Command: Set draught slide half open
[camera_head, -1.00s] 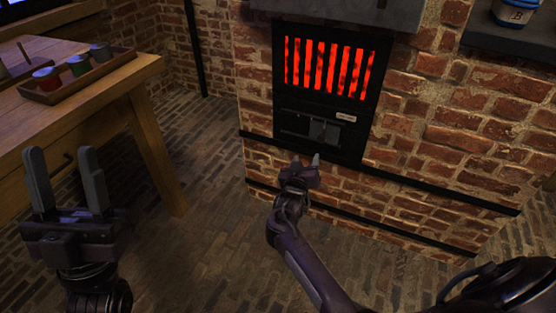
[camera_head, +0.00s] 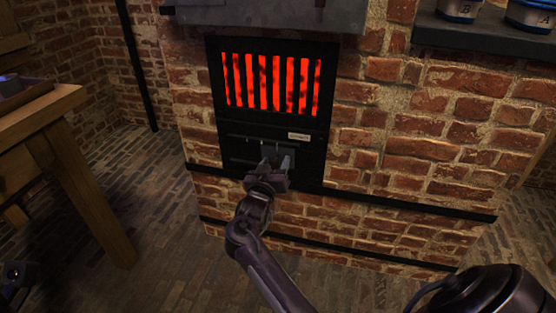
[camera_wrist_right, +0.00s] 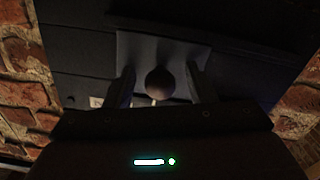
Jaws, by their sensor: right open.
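The draught slide (camera_head: 258,149) is a small grey plate low in the black stove front, below the glowing grate. In the right wrist view its plate (camera_wrist_right: 135,45) carries a round dark knob (camera_wrist_right: 159,82). My right gripper (camera_head: 276,164) is at the slide. In the right wrist view the gripper (camera_wrist_right: 159,88) is open, with one finger on each side of the knob and a gap on both sides. The knob is hidden by the gripper in the head view. My left gripper's fingers are out of the frame.
The grate (camera_head: 270,82) glows red above the slide, and a small pale label (camera_head: 299,136) sits to the slide's upper right. Brick wall surrounds the stove front. A wooden table (camera_head: 60,115) stands at the left. Jars (camera_head: 458,10) stand on a shelf (camera_head: 480,38) at upper right.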

